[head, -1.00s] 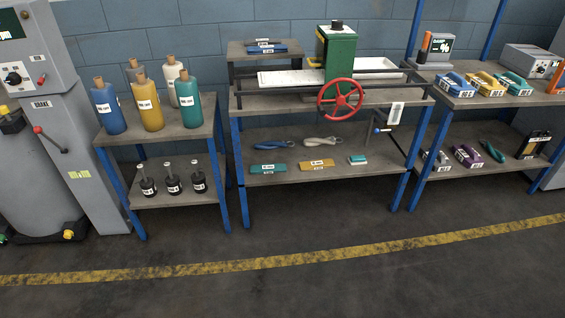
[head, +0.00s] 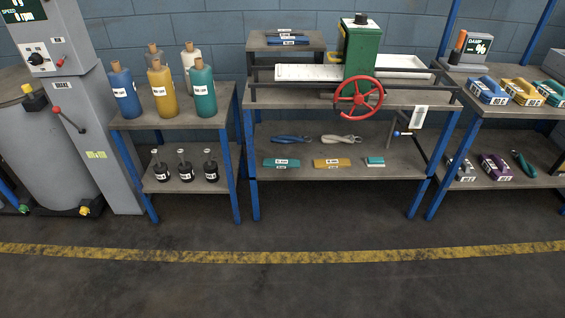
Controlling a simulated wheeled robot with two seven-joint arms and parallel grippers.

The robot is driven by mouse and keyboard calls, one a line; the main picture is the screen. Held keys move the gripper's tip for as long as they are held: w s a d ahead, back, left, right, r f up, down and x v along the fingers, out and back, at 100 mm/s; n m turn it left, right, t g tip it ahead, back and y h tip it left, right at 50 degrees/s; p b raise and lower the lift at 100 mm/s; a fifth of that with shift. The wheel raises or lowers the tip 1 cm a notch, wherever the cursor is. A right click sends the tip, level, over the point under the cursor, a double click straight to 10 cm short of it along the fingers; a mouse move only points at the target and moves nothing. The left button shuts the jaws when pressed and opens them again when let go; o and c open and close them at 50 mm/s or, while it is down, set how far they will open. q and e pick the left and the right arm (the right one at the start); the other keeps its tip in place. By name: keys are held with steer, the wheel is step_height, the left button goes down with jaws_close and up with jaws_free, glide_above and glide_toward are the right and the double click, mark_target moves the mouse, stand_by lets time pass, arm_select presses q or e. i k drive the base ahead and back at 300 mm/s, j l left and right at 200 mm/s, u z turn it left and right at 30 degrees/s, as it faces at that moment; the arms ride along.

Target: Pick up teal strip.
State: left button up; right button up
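A flat teal strip (head: 281,162) with a white label lies on the lower shelf of the middle table, at its left front. A yellow strip (head: 331,164) with a label lies to its right. A small teal and white block (head: 375,161) lies further right on the same shelf. Neither of my grippers shows in the head view.
Blue and pale twisted pieces (head: 292,139) lie behind the strips. A green machine (head: 361,50) with a red handwheel (head: 358,98) stands above. Bottles (head: 160,92) stand on the left table. The floor before the yellow line (head: 280,257) is clear.

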mark_target(281, 164)
steer(key=i+j+z, duration=0.15)
steer(key=i+z, duration=0.2)
steer(key=i, duration=0.25)
steer(key=i+j+z, duration=0.3)
steer(key=i, duration=0.25)
steer(key=i+j+z, duration=0.35)
steer(key=i, duration=0.2)
